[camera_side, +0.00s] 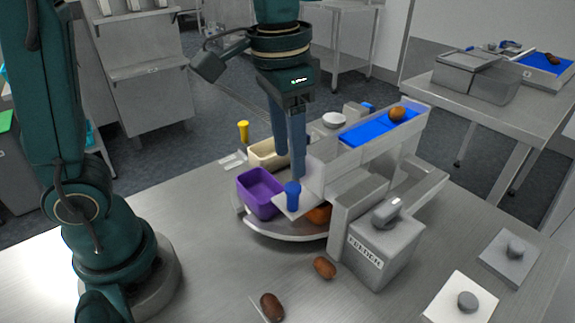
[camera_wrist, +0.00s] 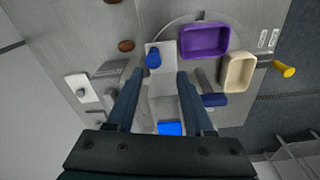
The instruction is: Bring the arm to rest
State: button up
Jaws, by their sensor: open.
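My gripper (camera_side: 288,160) hangs pointing down over the grading station, beside the white chute. Its two dark blue fingers are apart with nothing between them. In the wrist view the open gripper (camera_wrist: 160,80) spans the pale channel, with the blue peg (camera_wrist: 153,59) just beyond the fingertips. The blue peg also shows in the side view (camera_side: 292,194), close to the right fingertip. I cannot tell whether the finger touches it.
A purple bin (camera_side: 260,192) and a cream bin (camera_side: 268,154) stand on the round plate. A date (camera_side: 397,113) lies on the blue belt (camera_side: 365,130). The feeder box (camera_side: 378,250) is at right. Two dates (camera_side: 324,267) (camera_side: 271,306) lie on the front table.

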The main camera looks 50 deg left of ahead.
jog(key=s+a+f+n+t, duration=0.2)
jog(key=s+a+t, duration=0.2)
jog(key=s, duration=0.4)
jog(key=shift+s+a+n+t, duration=0.3)
jog(key=shift+s, duration=0.1)
